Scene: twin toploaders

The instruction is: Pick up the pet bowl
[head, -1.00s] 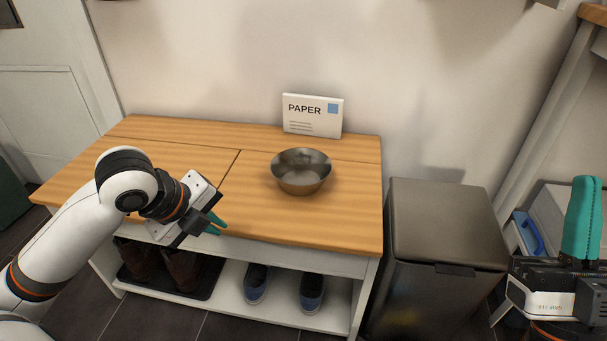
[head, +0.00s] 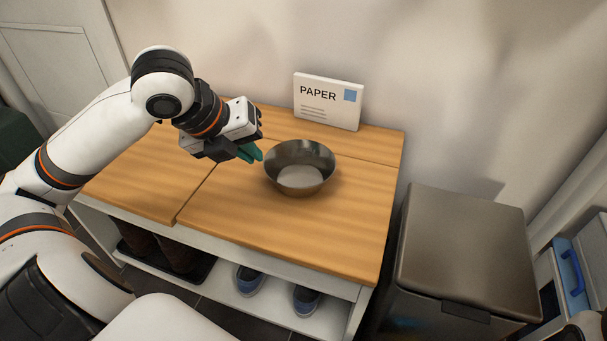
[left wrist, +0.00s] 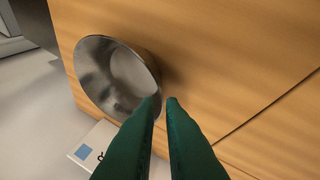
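The pet bowl (head: 300,170) is a round metal bowl, upright on the wooden bench top. In the left wrist view the bowl (left wrist: 118,80) lies just beyond my fingertips, left of centre. My left gripper (head: 258,153) is at the bowl's left side, close to the rim. Its teal fingers are slightly parted with a narrow gap, also in the left wrist view (left wrist: 161,102). The left finger overlaps the bowl's edge there; I cannot tell whether it touches. Nothing is held. My right gripper is not in view.
A white PAPER sign (head: 327,101) stands behind the bowl against the wall. The bench (head: 240,220) has clear top around the bowl and shoes on its shelf below. A dark bin (head: 465,250) stands to the right.

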